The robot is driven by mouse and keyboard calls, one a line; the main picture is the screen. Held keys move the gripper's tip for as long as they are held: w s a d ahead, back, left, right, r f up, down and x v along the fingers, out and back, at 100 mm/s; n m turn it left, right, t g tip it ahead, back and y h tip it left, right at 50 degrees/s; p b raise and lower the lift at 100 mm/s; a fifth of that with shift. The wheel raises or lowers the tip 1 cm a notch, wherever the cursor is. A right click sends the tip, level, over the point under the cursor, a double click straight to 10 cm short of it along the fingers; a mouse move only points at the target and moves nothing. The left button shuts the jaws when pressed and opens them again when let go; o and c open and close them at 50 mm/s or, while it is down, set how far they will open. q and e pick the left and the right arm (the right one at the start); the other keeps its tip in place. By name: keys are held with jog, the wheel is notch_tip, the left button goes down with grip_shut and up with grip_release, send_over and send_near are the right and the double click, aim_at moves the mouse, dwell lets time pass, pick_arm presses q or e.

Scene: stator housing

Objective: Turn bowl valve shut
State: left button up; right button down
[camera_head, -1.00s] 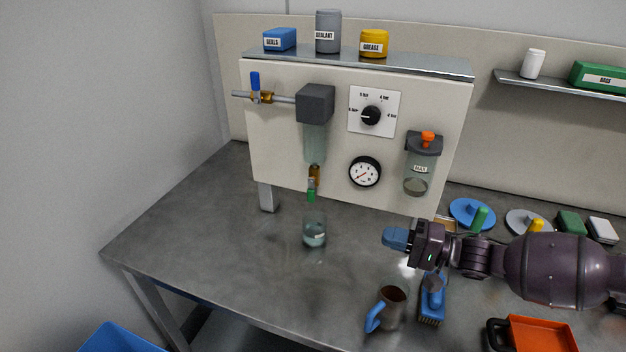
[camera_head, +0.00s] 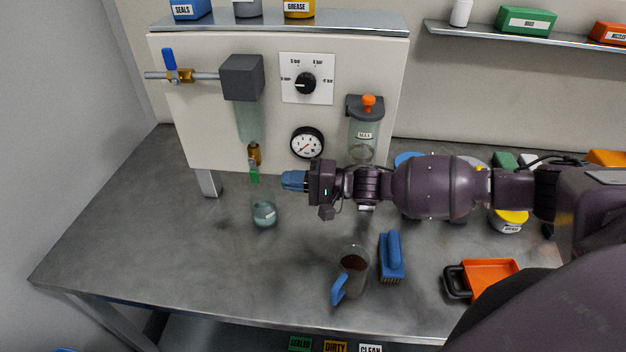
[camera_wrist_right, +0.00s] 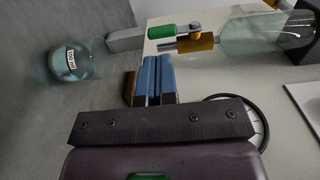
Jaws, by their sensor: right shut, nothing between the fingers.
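The bowl valve (camera_head: 254,155) is a small brass fitting with a green handle (camera_head: 254,175), under the clear bowl (camera_head: 248,122) of the grey filter block on the panel. The green handle hangs down in the head view. In the right wrist view, the brass valve (camera_wrist_right: 195,42) and its green handle (camera_wrist_right: 161,31) lie just beyond my fingers, and the bowl (camera_wrist_right: 250,35) is beside them. My right gripper (camera_head: 284,180) has blue fingers, shut and empty, to the right of the green handle and apart from it. Its fingers also show in the wrist view (camera_wrist_right: 156,75). My left gripper is out of view.
A clear jar (camera_head: 264,214) stands on the bench below the valve. A mug (camera_head: 352,268), a blue brush (camera_head: 391,255) and an orange tray (camera_head: 490,274) are nearer the front. A gauge (camera_head: 306,142) and a blue-handled valve (camera_head: 169,60) are on the panel.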

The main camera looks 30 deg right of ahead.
aim_at(258, 178)
jog(key=shift+x, duration=2.45)
